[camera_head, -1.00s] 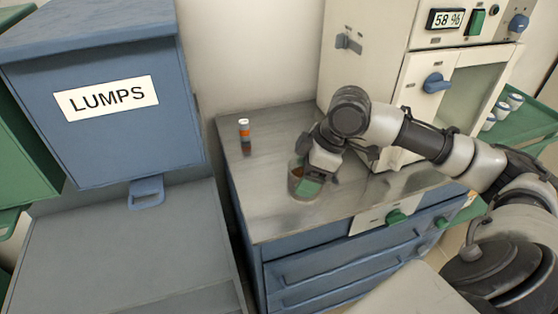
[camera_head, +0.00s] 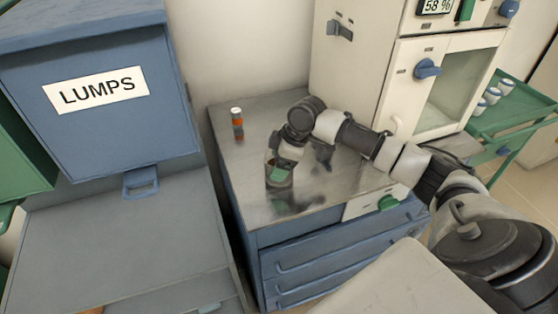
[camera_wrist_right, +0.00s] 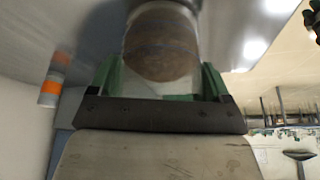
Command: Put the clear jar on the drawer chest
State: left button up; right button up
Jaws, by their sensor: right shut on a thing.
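The clear jar (camera_head: 270,172), with brown contents, is in my right gripper (camera_head: 280,174) over the steel top of the blue drawer chest (camera_head: 255,208) in the head view. The gripper's green-padded fingers are shut on the jar. In the right wrist view the jar (camera_wrist_right: 162,45) sits between the green fingers (camera_wrist_right: 160,82), its brown contents showing through. A dark reflection lies on the chest top below it; whether the jar's base touches the top I cannot tell. My left gripper is not in view.
A small orange-banded bottle (camera_head: 237,124) stands at the chest top's back left. A cream furnace (camera_head: 360,65) stands behind, right. The blue LUMPS bin (camera_head: 110,135) is at left. A green cart (camera_head: 510,110) with several white cups is at far right. The chest top's front left is clear.

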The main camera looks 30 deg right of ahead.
jog(key=o, duration=1)
jog(key=shift+f, duration=0.1)
jog(key=shift+o, duration=0.2)
jog(key=v, duration=1.2)
